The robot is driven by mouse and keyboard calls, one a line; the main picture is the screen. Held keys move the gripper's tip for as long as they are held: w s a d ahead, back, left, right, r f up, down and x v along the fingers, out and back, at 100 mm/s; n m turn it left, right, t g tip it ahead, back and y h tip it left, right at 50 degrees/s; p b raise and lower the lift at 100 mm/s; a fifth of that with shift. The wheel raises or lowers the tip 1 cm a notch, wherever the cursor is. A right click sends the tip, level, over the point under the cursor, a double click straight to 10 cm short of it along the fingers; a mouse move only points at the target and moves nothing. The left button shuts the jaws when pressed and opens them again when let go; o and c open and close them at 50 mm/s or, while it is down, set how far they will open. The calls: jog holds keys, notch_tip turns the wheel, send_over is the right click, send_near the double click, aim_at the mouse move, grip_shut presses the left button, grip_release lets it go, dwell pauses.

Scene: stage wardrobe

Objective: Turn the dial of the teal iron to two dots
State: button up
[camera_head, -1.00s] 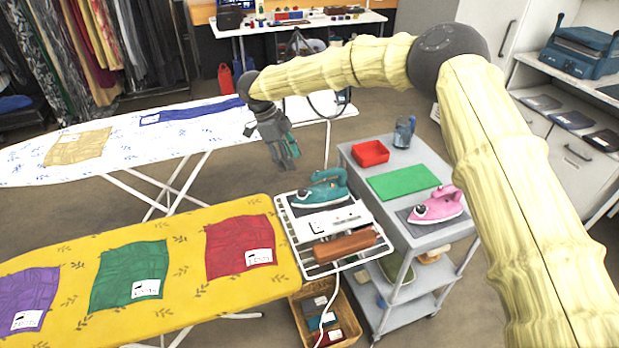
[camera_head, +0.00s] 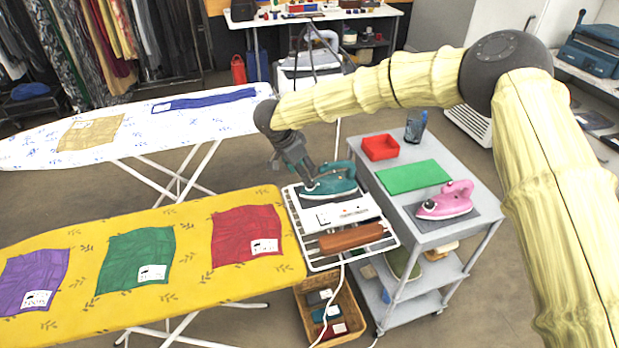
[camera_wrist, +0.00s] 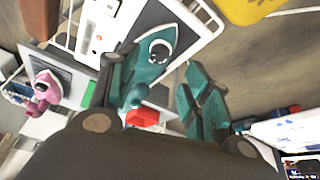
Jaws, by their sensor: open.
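The teal iron (camera_head: 333,183) rests on the white wire rack at the end of the yellow ironing board. In the wrist view the teal iron (camera_wrist: 155,52) lies beyond my fingers, with its round dial (camera_wrist: 160,50) showing as a dark and white disc. The dial's dots are too small to read. My gripper (camera_head: 306,180) is at the left side of the teal iron, close to it; I cannot tell whether it touches.
The wire rack (camera_head: 323,265) also holds a white power strip (camera_head: 345,213) and a brown block (camera_head: 352,237). A grey cart (camera_head: 435,235) to the right carries a pink iron (camera_head: 447,201), a green mat (camera_head: 413,176) and a red tray (camera_head: 380,147). A basket (camera_head: 343,305) stands below.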

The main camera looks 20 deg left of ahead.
aim_at(310, 184)
jog(key=shift+p+x, duration=0.55)
jog(key=shift+x, duration=2.45)
jog(key=shift+d, duration=0.1)
jog(key=shift+c, duration=0.2)
jog(key=c, duration=1)
